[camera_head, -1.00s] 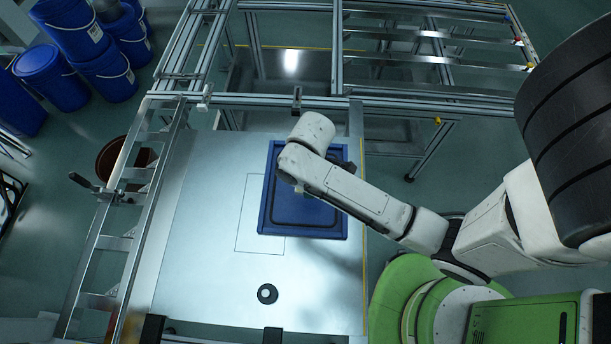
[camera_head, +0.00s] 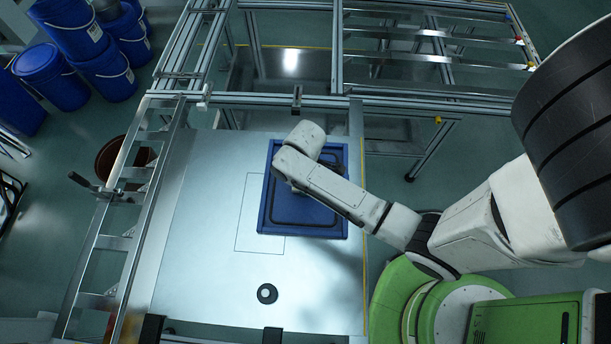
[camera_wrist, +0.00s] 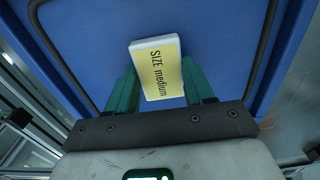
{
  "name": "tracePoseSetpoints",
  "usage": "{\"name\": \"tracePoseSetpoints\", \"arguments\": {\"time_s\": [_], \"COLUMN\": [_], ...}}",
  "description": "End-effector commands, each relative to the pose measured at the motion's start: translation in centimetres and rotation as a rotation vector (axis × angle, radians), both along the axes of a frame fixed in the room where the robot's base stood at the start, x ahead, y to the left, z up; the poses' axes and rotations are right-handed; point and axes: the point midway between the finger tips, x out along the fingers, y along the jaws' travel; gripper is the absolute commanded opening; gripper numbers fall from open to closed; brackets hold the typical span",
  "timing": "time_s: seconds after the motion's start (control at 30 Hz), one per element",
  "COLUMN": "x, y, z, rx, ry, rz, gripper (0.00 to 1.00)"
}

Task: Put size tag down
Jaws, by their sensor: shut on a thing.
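The size tag (camera_wrist: 160,72) is a small block with a yellow face reading "SIZE medium" and white edges. It shows in the wrist view between the green fingers of my gripper (camera_wrist: 162,88), which is shut on it. Behind it is the blue panel (camera_wrist: 95,45) with a dark line running round near its edge. In the head view the blue panel (camera_head: 318,222) lies on the metal table, and my arm's end is over its upper part. My gripper's fingers and the tag are hidden there under my wrist. I cannot tell whether the tag touches the panel.
The metal table (camera_head: 200,230) is mostly bare left of the panel, with a thin outlined rectangle beside it. A small dark round part (camera_head: 267,293) sits toward the front. An aluminium frame (camera_head: 310,102) runs along the back. Blue buckets (camera_head: 55,78) stand at the upper left.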

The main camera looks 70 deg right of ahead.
Motion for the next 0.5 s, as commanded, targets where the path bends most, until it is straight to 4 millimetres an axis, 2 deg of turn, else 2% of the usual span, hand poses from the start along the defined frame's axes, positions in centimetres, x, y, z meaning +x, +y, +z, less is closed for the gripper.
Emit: {"name": "tracePoseSetpoints", "arguments": {"time_s": [0.07, 0.1, 0.37, 0.5], "x": [-0.01, -0.01, -0.01, -0.01], "y": [0.0, 0.0, 0.0, 0.01], "z": [-0.24, -0.29, -0.22, -0.21], "rx": [0.0, 0.0, 0.0, 0.0], "ry": [0.0, 0.0, 0.0, 0.0], "rz": [0.0, 0.0, 0.0, 0.0], "gripper": [0.22, 0.53, 0.78, 0.78]}}
